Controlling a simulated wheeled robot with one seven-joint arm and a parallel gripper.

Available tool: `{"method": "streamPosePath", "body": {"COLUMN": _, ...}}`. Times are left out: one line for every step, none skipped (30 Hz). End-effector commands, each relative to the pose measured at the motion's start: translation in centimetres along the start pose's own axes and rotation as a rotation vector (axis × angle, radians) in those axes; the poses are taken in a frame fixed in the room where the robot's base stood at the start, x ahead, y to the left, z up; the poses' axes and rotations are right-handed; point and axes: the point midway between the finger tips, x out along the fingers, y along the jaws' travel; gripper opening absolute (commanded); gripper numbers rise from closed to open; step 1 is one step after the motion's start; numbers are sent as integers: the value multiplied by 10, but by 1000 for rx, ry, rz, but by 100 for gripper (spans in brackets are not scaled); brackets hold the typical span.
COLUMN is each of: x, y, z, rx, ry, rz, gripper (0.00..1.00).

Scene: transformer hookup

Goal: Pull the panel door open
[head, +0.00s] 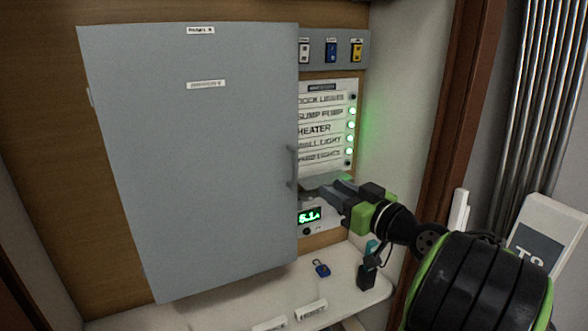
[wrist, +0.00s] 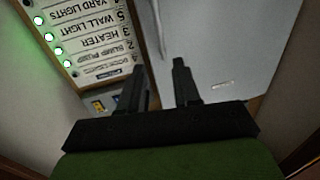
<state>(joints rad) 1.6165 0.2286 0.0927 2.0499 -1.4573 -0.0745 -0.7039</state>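The panel door (head: 200,150) is a large flat grey sheet with small white labels. A grey bar handle (head: 291,168) stands upright near its right edge. The door also fills the upper right of the wrist view (wrist: 220,45). My gripper (head: 316,186) is just right of the handle's lower end in the head view. In the wrist view its two dark fingers (wrist: 160,68) are apart, with no object clearly seen between them. The handle cannot be made out there, and I cannot tell whether a finger touches it or whether the door is slightly ajar.
A label board (head: 325,130) with green lights is right of the door, below a strip of coloured switches (head: 331,50). A green display (head: 309,216) is under my gripper. A white shelf (head: 345,290) below holds a blue padlock (head: 321,268). A brown post (head: 447,120) stands right.

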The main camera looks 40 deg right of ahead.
Motion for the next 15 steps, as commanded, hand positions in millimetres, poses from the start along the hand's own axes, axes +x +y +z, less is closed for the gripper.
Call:
{"method": "streamPosePath", "body": {"x": 6, "y": -2, "z": -2, "rx": 0, "ry": -2, "rz": -7, "gripper": 32}}
{"method": "streamPosePath", "body": {"x": 9, "y": -2, "z": -2, "rx": -1, "ry": -3, "rz": -7, "gripper": 32}}
{"method": "streamPosePath", "body": {"x": 16, "y": -2, "z": -2, "rx": -1, "ry": -3, "rz": -7, "gripper": 32}}
{"method": "streamPosePath", "body": {"x": 24, "y": -3, "z": -2, "rx": -1, "ry": -3, "rz": -9, "gripper": 32}}
{"method": "streamPosePath", "body": {"x": 32, "y": -2, "z": -2, "rx": 0, "ry": -2, "rz": -7, "gripper": 32}}
{"method": "streamPosePath", "body": {"x": 42, "y": -3, "z": -2, "rx": 0, "ry": -2, "rz": -8, "gripper": 32}}
{"method": "streamPosePath", "body": {"x": 50, "y": -2, "z": -2, "rx": 0, "ry": -3, "rz": -7, "gripper": 32}}
{"method": "streamPosePath", "body": {"x": 58, "y": -3, "z": -2, "rx": 0, "ry": -3, "rz": -8, "gripper": 32}}
{"method": "streamPosePath", "body": {"x": 68, "y": -3, "z": -2, "rx": -1, "ry": -3, "rz": -7, "gripper": 32}}
{"method": "streamPosePath", "body": {"x": 76, "y": -2, "z": -2, "rx": 0, "ry": -3, "rz": -7, "gripper": 32}}
{"method": "streamPosePath", "body": {"x": 83, "y": -2, "z": -2, "rx": 1, "ry": -2, "rz": -7, "gripper": 32}}
{"method": "streamPosePath", "body": {"x": 93, "y": -3, "z": -2, "rx": 0, "ry": -3, "rz": -7, "gripper": 32}}
{"method": "streamPosePath", "body": {"x": 100, "y": -2, "z": -2, "rx": 0, "ry": -2, "rz": -6, "gripper": 32}}
{"method": "streamPosePath", "body": {"x": 107, "y": -2, "z": -2, "rx": 0, "ry": -3, "rz": -6, "gripper": 32}}
{"method": "streamPosePath", "body": {"x": 115, "y": -2, "z": -2, "rx": 0, "ry": -3, "rz": -5, "gripper": 32}}
